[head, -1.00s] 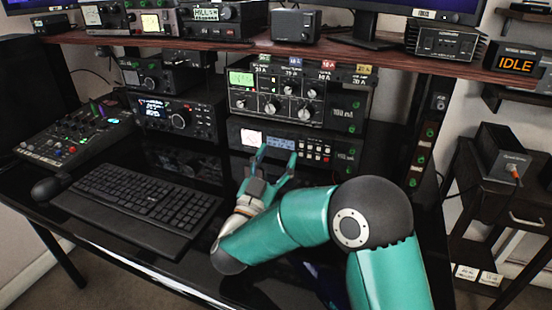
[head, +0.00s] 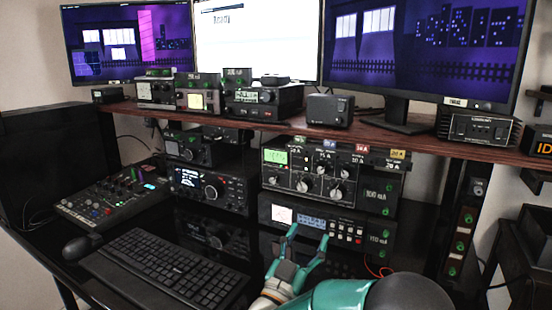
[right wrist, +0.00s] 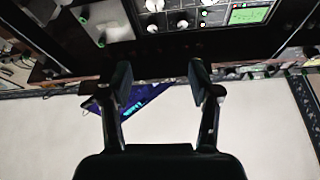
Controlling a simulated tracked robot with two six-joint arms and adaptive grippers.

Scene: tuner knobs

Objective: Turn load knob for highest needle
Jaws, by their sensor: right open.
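The tuner (head: 318,172) is a dark unit with a lit green display (head: 275,157) at its left and several light-capped knobs. One large knob (head: 337,192) sits low right of centre; I cannot read which knob is the load knob. The needle is too small to make out. My right gripper (head: 308,236) is open and empty, below the tuner and in front of the lower unit. In the right wrist view, the open fingers (right wrist: 160,75) are apart with nothing between them; the tuner face (right wrist: 188,16) shows beyond, at the top. My left gripper is not in view.
The lower unit (head: 345,237), with a small screen and buttons, sits under the tuner. A shelf (head: 230,121) with radios runs above. A keyboard (head: 165,268), mixer (head: 115,195) and radio (head: 205,190) stand left. A black post (head: 463,225) stands right.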

